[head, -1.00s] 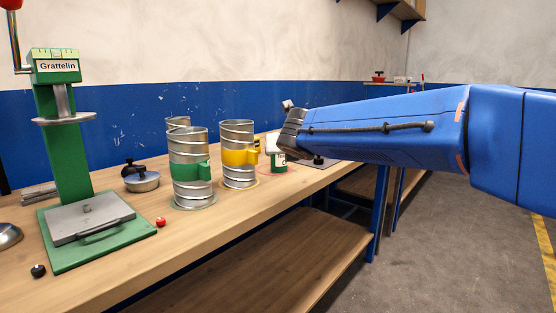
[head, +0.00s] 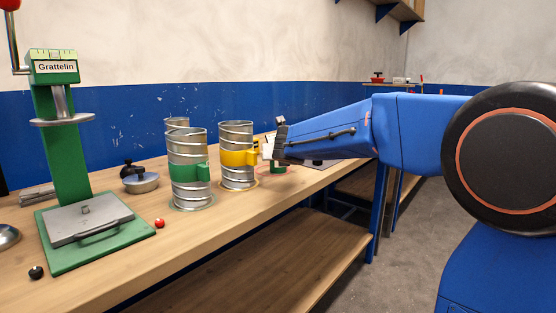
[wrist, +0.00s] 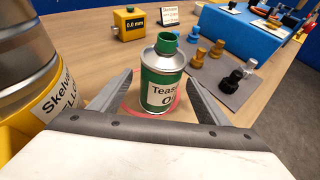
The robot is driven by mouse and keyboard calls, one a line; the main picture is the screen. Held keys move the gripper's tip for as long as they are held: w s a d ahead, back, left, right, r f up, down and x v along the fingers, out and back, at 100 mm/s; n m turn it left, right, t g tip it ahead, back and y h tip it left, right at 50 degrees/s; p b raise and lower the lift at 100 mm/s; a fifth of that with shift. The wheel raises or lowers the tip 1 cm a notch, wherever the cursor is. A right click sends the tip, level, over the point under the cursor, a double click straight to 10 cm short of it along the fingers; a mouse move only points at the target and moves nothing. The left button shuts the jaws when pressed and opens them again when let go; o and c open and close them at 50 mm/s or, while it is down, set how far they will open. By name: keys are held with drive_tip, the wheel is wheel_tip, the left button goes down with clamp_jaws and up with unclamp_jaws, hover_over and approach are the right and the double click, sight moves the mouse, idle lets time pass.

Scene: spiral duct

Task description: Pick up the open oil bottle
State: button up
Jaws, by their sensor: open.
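The oil bottle (wrist: 161,80) is a small green and silver can with a green open top and a white label. In the wrist view it stands upright on the bench inside a red ring marking, between the two fingers of my gripper (wrist: 160,95). The fingers are open, one on each side, with a gap to the can. In the head view my gripper (head: 270,146) is at the can's place beside the yellow-banded duct, and the can is mostly hidden behind it.
The spiral duct with the yellow band (head: 238,157) stands close on the left, also in the wrist view (wrist: 35,65). The green-banded duct (head: 188,172) is further left. Behind the can are a yellow box (wrist: 130,22) and a grey mat (wrist: 225,78) with several small pieces.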

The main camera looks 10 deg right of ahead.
drive_tip(key=shift+x, duration=1.4)
drive_tip(key=c, duration=1.3)
drive_tip(key=shift+r, duration=0.15)
